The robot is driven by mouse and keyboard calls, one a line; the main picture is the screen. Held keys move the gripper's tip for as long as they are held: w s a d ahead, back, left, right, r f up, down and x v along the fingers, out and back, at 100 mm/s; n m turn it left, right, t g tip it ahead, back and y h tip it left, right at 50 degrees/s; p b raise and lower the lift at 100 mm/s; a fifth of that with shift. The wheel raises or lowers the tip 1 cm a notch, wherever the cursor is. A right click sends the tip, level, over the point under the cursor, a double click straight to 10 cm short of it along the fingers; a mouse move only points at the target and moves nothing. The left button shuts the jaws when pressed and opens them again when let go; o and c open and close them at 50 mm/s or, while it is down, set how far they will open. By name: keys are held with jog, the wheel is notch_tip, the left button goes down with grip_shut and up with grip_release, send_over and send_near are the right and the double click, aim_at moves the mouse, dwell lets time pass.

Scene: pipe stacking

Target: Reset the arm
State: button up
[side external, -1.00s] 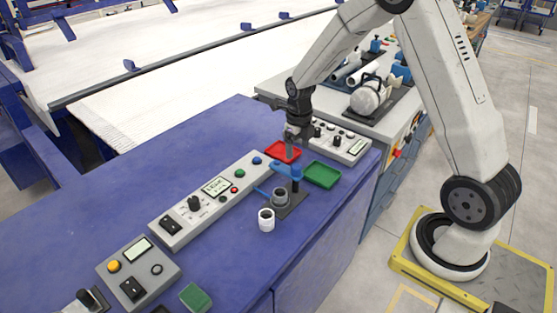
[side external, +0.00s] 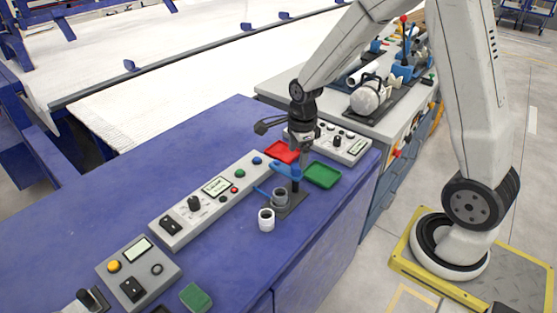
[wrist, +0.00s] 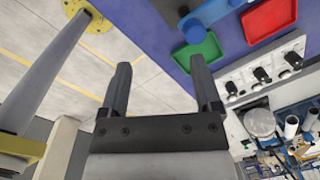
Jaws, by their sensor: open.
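My gripper (side external: 303,164) is above the blue bench in the side view, over the area by the red and green trays. In the wrist view my gripper (wrist: 160,92) shows two dark fingers spread apart with nothing between them. A white pipe piece (side external: 266,220) stands upright on the bench. A grey pipe piece (side external: 280,197) sits on a dark fixture plate (side external: 291,208) with a blue clamp (side external: 287,170). The gripper's tips partly overlap the clamp area in the side view, so the gap between them is hard to tell.
A red tray (side external: 281,152) and a green tray (side external: 322,175) lie near the clamp. Control panels (side external: 215,200) line the blue bench (side external: 110,215). A grey side bench (side external: 380,125) behind holds a pump and pipes.

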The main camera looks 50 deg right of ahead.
jog(key=s+a+r+n, duration=0.1)
jog(key=s+a+n, duration=0.2)
jog(key=n, duration=0.9)
jog(key=s+a+r+n+t, duration=0.1)
jog(key=s+a+n, duration=0.3)
jog(key=s+n, duration=0.3)
jog(key=n, duration=0.5)
jog(key=shift+a+r+t, duration=0.15)
jog(key=shift+r+t, duration=0.15)
